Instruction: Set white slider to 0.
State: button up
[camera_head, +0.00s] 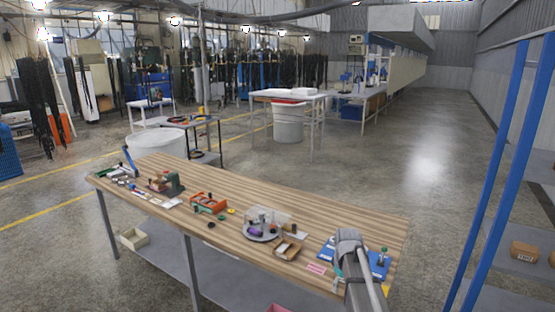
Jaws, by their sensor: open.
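A blue board (380,265) lies at the right end of the wooden workbench (185,165). It carries small fittings, among them a green-topped knob (384,250) on its right part. I cannot make out a white slider or its scale at this size. My grey arm rises from the bottom edge in front of the board and covers its middle. The fingers of my gripper cannot be made out; they are out of sight or hidden by the arm.
A pink card (316,268) lies near the front edge.

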jog(key=s+a+m, duration=0.2)
jog(key=s+m, duration=0.1)
jog(key=s, duration=0.6)
jog(key=s+a+f+m+b, duration=0.1)
jog(key=s+a+m, duration=0.1)
jog(key=s, duration=0.8)
jog(key=shift+s+a+f+m, duration=0.2)
jog(key=shift+f+m, duration=0.1)
jog(key=shift+m, duration=0.6)
jog(key=shift+d, duration=0.1)
jog(key=shift+c, duration=0.6)
